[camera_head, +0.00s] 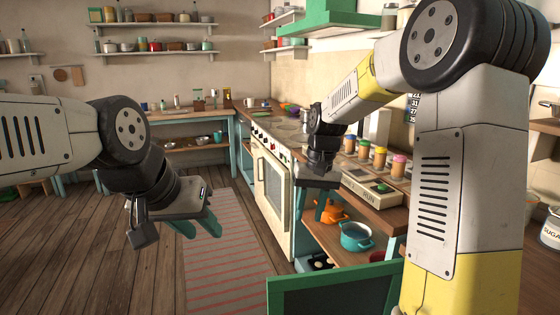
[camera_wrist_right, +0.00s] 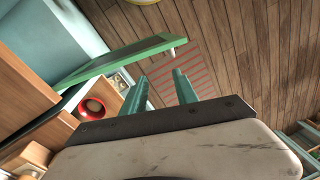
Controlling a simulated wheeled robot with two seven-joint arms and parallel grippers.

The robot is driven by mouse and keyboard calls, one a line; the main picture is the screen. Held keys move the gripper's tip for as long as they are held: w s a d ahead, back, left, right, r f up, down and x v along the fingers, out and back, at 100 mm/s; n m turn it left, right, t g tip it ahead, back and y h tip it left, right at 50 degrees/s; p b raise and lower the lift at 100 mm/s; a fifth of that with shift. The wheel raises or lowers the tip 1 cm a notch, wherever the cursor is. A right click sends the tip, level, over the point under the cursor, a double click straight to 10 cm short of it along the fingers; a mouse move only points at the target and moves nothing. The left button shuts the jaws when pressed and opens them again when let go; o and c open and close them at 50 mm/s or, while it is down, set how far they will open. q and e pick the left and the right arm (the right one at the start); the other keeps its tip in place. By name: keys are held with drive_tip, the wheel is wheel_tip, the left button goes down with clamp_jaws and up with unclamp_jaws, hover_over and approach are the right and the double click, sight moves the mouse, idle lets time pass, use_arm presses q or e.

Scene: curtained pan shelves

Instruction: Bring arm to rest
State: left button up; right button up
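My right gripper (camera_head: 326,210) hangs in front of the counter by the stove, at the end of my raised and bent right arm. In the right wrist view its two teal fingers (camera_wrist_right: 162,90) stand apart with nothing between them. The floor and a striped rug show beyond them. My left gripper (camera_head: 201,228) is low at the left, above the rug and floor. Its teal fingers are spread and hold nothing that I can see.
An orange pot (camera_head: 328,211) and a teal pot (camera_head: 355,238) sit on the shelf under the counter. A green-framed panel (camera_head: 335,292) stands in front. The cream oven (camera_head: 272,190) is behind. The striped rug (camera_head: 225,262) and floor are clear.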

drive_tip(key=s+d+r+t, duration=0.3)
drive_tip(key=s+r, duration=0.1)
drive_tip(key=s, duration=0.6)
drive_tip(key=s+d+r+t, duration=0.3)
drive_tip(key=s+r, duration=0.1)
drive_tip(key=s, duration=0.6)
drive_tip(key=shift+d+r+y, duration=0.25)
drive_tip(key=shift+r+y, duration=0.05)
drive_tip(key=shift+r, duration=0.1)
drive_tip(key=shift+s, duration=0.1)
